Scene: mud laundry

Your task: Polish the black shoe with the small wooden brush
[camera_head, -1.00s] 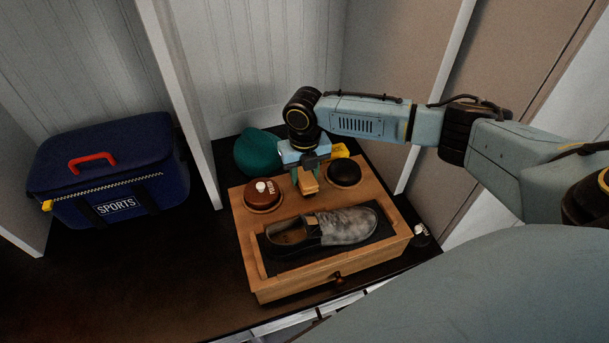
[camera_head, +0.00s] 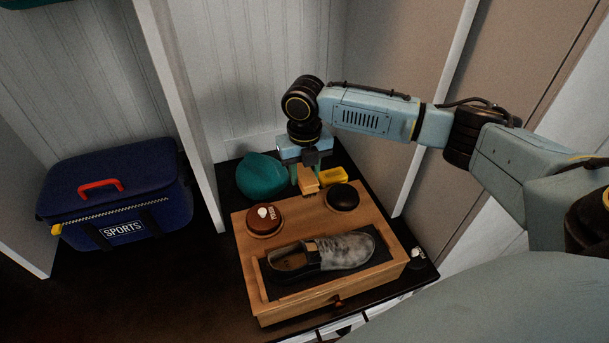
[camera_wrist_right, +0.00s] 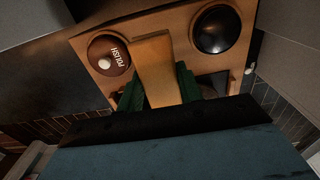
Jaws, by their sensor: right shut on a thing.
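The shoe (camera_head: 345,251) is dark with greyish, smudged patches on its upper. It lies on its side-on length on a black pad on top of the wooden box (camera_head: 298,313), toe to the right. My right gripper (camera_head: 307,178) is shut on the small wooden brush (camera_head: 309,181), above the box's back edge and clear of the shoe. In the right wrist view the brush (camera_wrist_right: 154,66) sits between the green fingers (camera_wrist_right: 160,92). My left gripper is not in view.
A brown polish tin (camera_head: 264,220) and a round black item (camera_head: 342,197) sit in the box top behind the shoe. A yellow block (camera_head: 334,175) and a teal item (camera_head: 262,177) lie behind the box. A blue sports bag (camera_head: 118,195) stands left. Dark surface between is clear.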

